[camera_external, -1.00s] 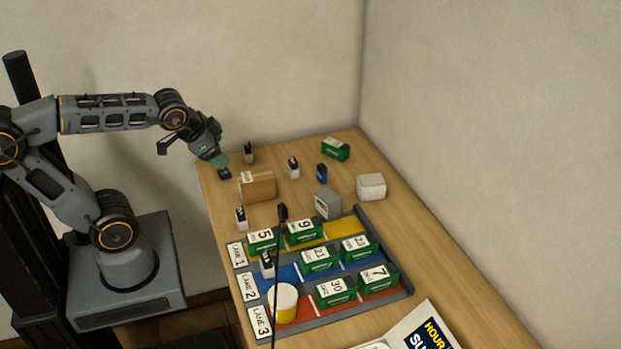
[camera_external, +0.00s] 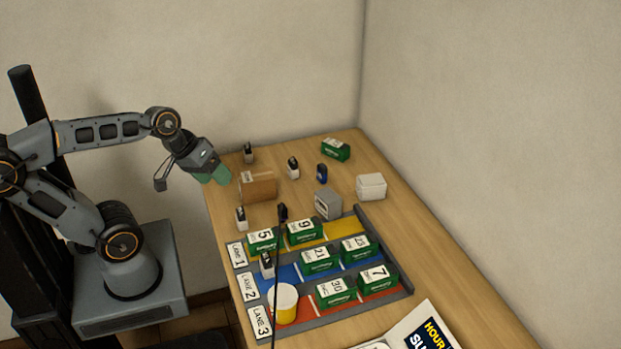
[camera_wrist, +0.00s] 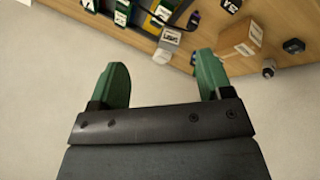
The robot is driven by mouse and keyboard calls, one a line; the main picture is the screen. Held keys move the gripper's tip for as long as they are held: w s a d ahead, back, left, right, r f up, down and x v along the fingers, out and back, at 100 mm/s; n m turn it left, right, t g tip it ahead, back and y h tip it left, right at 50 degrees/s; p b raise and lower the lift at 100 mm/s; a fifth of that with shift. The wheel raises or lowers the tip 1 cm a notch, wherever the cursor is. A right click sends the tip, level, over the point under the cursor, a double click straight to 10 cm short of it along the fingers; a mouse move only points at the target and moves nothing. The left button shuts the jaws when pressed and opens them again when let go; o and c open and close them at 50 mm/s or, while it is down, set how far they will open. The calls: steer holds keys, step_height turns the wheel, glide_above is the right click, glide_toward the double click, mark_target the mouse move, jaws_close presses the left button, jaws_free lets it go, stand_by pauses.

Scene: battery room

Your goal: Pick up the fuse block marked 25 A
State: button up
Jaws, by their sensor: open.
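Green fuse blocks with white labels stand on the table. In the external view, the block in the right part of lane 2 (camera_external: 356,251) has a label that looks like 25 or 23; I cannot tell which. Others read 5 (camera_external: 263,241), 9 (camera_external: 304,231), 21 (camera_external: 317,261), 30 (camera_external: 336,291) and 7 (camera_external: 378,278). A lone block (camera_external: 335,149) at the back has an unreadable label. My gripper (camera_external: 217,176) has green fingers, open and empty, by the table's left back edge.
A cardboard box (camera_external: 258,188) stands near the gripper. Small black-and-white parts, a blue part (camera_external: 321,173), a grey box (camera_external: 328,205) and a white block (camera_external: 371,187) stand around. A white-and-yellow cylinder (camera_external: 284,303) is in lane 3. The right back tabletop is fairly clear.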

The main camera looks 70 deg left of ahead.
steer(key=w+a+f+n+t+b, duration=0.25)
steer(key=a+f+n+b, duration=0.55)
steer(key=f+n+b, duration=0.4)
steer(key=n+t+y+b, duration=0.1)
steer(key=n+t+b, duration=0.4)
steer(key=n+b, duration=1.05)
glide_toward(237, 217)
steer(key=n+p, duration=0.1)
steer(key=p, duration=0.1)
steer(key=x, duration=0.8)
steer(key=shift+w+d+r+p, duration=0.1)
steer(key=shift+d+r+p, duration=0.1)
steer(key=shift+p, duration=0.2)
steer(key=x, duration=0.3)
steer(key=shift+w+d+f, duration=0.1)
steer(key=shift+w+f, duration=0.05)
steer(key=shift+w, duration=0.05)
steer(key=shift+w+f+b, duration=0.2)
steer(key=shift+w+b, duration=0.25)
steer(key=shift+w, duration=0.25)
steer(key=shift+c, duration=0.4)
steer(key=c, duration=1)
